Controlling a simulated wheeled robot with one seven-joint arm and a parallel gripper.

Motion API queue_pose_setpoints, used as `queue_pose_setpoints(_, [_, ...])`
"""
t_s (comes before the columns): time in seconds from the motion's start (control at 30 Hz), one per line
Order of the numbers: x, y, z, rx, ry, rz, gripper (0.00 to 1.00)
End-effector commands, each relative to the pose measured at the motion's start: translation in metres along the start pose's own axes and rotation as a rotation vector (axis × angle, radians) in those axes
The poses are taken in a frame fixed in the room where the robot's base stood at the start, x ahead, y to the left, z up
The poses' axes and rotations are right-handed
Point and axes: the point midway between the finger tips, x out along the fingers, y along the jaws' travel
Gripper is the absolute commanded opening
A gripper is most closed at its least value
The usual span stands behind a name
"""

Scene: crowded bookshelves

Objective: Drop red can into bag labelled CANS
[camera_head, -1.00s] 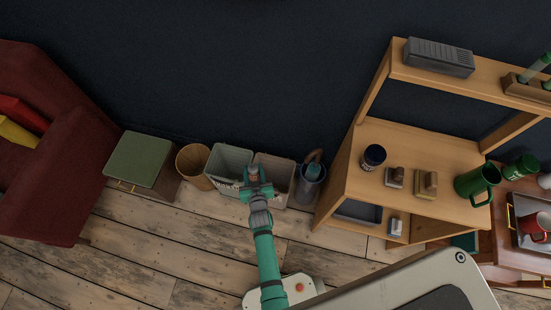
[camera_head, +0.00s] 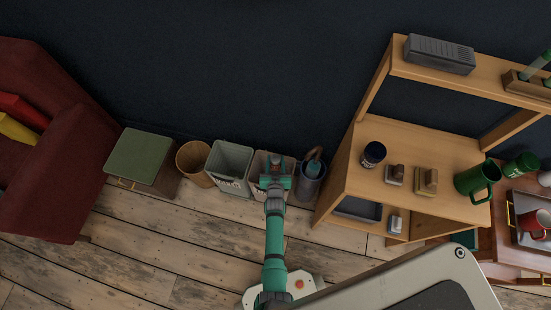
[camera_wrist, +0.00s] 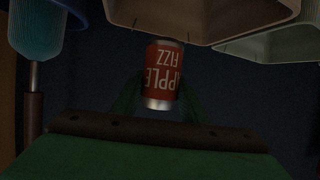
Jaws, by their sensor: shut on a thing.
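My gripper (camera_head: 275,168) is over the brownish bag (camera_head: 261,159) in the head view. It is shut on the red can (camera_wrist: 164,75), which reads APPLE FIZZ upside down in the wrist view. The can hangs between the dark green fingers. A beige rim of the bag (camera_wrist: 205,38) shows at the top of the wrist view, close to the can. A grey-green bag (camera_head: 233,157) stands just to the left in the head view. Its front lettering is too small to read, and the brownish bag's front is mostly hidden by my arm.
A dark bin (camera_head: 309,186) with things standing in it is right of the bags, beside the wooden shelf (camera_head: 345,185). A wicker basket (camera_head: 194,163) and a green-topped cabinet (camera_head: 140,157) stand to the left. The floor (camera_head: 170,235) in front is clear.

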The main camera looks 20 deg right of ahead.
Motion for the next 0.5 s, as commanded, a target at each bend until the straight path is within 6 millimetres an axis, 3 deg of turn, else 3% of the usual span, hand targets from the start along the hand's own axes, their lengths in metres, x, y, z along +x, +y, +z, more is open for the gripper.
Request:
queue_pose_setpoints(0.2, [0.007,0.001,0.016,0.0,-0.001,0.001,0.19])
queue_pose_setpoints(0.5, [0.008,0.001,0.021,-0.002,0.0,0.002,0.19])
